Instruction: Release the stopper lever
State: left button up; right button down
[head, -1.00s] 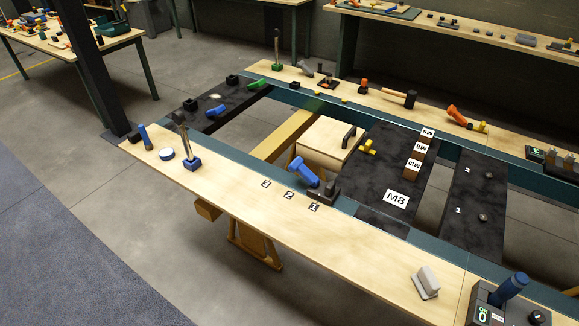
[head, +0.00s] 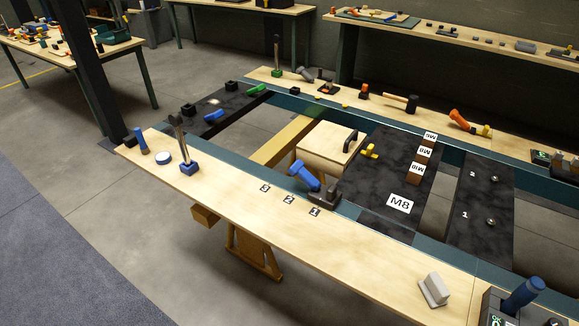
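A lever with a thick blue handle (head: 303,176) leans up and to the left from a dark base (head: 324,197). The base sits at the inner edge of the near wooden rail (head: 355,240), beside small tags marked 1, 2 and 3. A second blue-handled lever (head: 523,292) stands tilted on a dark control box (head: 493,308) at the bottom right, partly cut off by the frame. I cannot tell from the picture which is the stopper lever. Neither of my grippers is in view, and nothing touches either lever.
A wooden box (head: 328,142) with a dark handle stands behind the first lever. A dark panel with an M8 card (head: 400,204) lies to its right. Floor at the left is clear.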

aim_at(298, 169)
jog(key=i+j+z, duration=0.2)
jog(key=j, duration=0.2)
jog(key=i+j+z, duration=0.15)
jog(key=j, duration=0.3)
jog(key=i+j+z, duration=0.2)
jog(key=j, duration=0.3)
jog(key=i+j+z, duration=0.2)
jog(key=j, duration=0.3)
jog(key=j+z, duration=0.15)
jog(key=j, duration=0.35)
jog(key=i+j+z, duration=0.2)
jog(key=j, duration=0.3)
jog(key=k, duration=0.05)
